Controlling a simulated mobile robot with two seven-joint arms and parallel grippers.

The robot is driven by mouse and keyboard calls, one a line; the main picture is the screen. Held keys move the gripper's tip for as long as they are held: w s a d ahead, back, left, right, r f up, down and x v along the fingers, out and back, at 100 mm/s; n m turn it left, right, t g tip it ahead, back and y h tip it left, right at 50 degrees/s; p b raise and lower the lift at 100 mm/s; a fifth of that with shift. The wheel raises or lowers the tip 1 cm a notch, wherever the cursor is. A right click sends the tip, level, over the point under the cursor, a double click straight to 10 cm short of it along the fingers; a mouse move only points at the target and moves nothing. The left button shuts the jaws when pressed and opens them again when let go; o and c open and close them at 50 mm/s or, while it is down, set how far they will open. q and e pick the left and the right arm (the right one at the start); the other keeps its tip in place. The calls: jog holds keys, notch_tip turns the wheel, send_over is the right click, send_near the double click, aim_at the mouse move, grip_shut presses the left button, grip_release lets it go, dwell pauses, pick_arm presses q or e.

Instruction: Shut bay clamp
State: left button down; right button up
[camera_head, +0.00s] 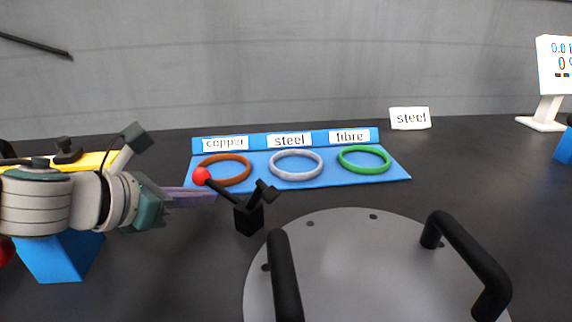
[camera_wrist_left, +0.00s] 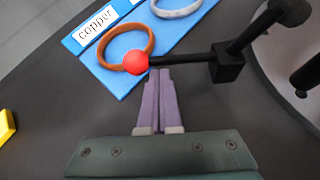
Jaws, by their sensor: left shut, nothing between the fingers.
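The bay clamp (camera_head: 249,214) is a black block with a lever arm that ends in a red ball (camera_head: 201,176). It stands on the dark table at the left edge of the grey round flanged plate (camera_head: 345,260). The lever leans up to the left, toward my left gripper (camera_head: 214,197). In the left wrist view the clamp block (camera_wrist_left: 228,62) and its red ball (camera_wrist_left: 136,62) show just beyond my purple fingertips (camera_wrist_left: 159,72). The fingers are shut and empty, close to the ball and lever; I cannot tell whether they touch. My right gripper is not in view.
A blue board (camera_head: 330,177) behind the clamp holds a copper ring (camera_head: 223,182), a steel ring (camera_head: 272,166) and a green fibre ring (camera_head: 342,160). Black handles (camera_head: 285,280) rise from the plate. A steel sign (camera_head: 410,119) and a white display (camera_head: 555,70) stand farther back.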

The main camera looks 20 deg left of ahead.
pick_arm(q)
jog(key=shift+r, duration=0.1)
jog(key=shift+r+p, duration=0.25)
jog(key=shift+p, duration=0.3)
jog(key=shift+r+m+y+p, duration=0.2)
jog(key=shift+m+y+p, duration=0.1)
jog(key=shift+y+p, duration=0.1)
jog(key=shift+d+r+m+p, duration=0.1)
jog(key=shift+r+m+p, duration=0.25)
jog(key=shift+p, duration=0.2)
jog(key=r+m+y+p, duration=0.1)
jog(key=p, duration=0.1)
jog(key=d+r+m+t+y+p, duration=0.1)
jog(key=p, duration=0.1)
jog(key=shift+s+r+p, duration=0.15)
jog(key=shift+r+p, duration=0.25)
jog(key=shift+d+r+m+y+p, duration=0.2)
jog(key=shift+m+y+p, duration=0.05)
jog(key=shift+y+p, duration=0.15)
jog(key=shift+s+d+r+m+t+y+p, duration=0.2)
jog(key=shift+d+r+m+t+y+p, duration=0.4)
jog(key=shift+m+t+p, duration=0.25)
jog(key=shift+s+d+r+m+t+y, duration=0.1)
jog(key=shift+d+r+m+t+y, duration=0.25)
jog(key=shift+d+m, duration=0.25)
jog(key=shift+s+d+r+m+t+y, duration=0.1)
jog(key=shift+d+r+m+t+y, duration=0.1)
jog(key=shift+d+m+y, duration=0.4)
